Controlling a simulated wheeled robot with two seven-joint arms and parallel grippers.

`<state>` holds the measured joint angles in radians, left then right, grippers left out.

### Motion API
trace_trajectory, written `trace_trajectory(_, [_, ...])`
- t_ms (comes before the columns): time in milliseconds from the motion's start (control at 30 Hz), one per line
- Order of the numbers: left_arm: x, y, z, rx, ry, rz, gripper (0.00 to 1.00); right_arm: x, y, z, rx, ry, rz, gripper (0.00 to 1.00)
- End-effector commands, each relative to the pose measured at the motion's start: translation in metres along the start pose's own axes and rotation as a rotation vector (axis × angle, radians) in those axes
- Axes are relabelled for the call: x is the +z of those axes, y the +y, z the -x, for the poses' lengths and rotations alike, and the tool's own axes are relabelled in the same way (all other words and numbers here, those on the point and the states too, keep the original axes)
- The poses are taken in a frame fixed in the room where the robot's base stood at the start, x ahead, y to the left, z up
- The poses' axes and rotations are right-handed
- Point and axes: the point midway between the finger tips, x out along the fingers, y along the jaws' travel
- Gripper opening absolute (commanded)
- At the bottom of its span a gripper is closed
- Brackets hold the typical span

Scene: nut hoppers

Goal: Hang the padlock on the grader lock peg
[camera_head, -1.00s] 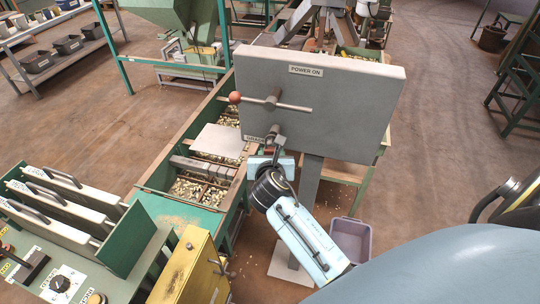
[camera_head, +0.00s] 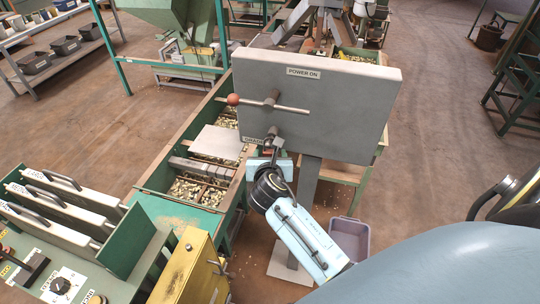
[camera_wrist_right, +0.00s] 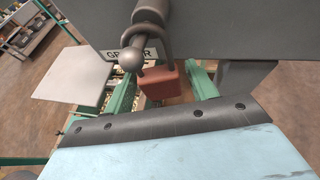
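The padlock has a red-brown body (camera_wrist_right: 166,84) and a dark shackle that appears looped around the peg, with the body hanging below. The padlock is mostly hidden in the head view. My right gripper (camera_head: 270,160) is just below the peg. In the right wrist view, green bars stand apart on both sides of the padlock body; they look like open fingers. My left gripper is out of view.
The grey panel (camera_head: 320,95) marked POWER ON carries a red-knobbed lever (camera_head: 268,104) above the peg. A nut-filled green trough (camera_head: 195,190) lies left. A yellow box (camera_head: 183,270) and white handled plates (camera_head: 60,205) stand front left. A lilac bin (camera_head: 350,238) is on the floor.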

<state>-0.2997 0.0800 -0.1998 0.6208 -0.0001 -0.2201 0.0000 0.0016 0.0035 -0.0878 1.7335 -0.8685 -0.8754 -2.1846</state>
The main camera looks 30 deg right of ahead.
Motion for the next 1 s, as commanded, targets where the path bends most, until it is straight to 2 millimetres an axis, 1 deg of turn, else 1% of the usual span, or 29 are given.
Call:
trace_trajectory(300, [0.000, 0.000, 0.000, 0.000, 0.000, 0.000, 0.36, -0.001, 0.000, 0.001, 0.000, 0.002, 0.000, 0.63])
trace_trajectory(367, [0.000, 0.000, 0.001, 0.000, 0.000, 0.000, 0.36, -0.001, 0.000, 0.004, 0.000, 0.002, 0.000, 0.63])
trace_trajectory(433, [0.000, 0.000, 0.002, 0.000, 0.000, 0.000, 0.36, -0.001, 0.000, 0.010, 0.000, 0.002, 0.001, 0.63])
trace_trajectory(567, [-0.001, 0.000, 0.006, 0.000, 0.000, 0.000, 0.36, 0.000, 0.000, 0.034, 0.001, 0.003, -0.001, 0.63])
trace_trajectory(800, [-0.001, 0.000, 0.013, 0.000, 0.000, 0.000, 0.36, 0.000, 0.000, 0.089, 0.002, 0.003, -0.001, 0.63])
trace_trajectory(900, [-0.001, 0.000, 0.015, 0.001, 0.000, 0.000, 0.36, 0.000, 0.000, 0.107, 0.001, 0.003, -0.001, 0.63])
trace_trajectory(1000, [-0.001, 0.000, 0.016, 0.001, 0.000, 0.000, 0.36, 0.000, 0.000, 0.121, 0.001, 0.002, -0.001, 0.63])
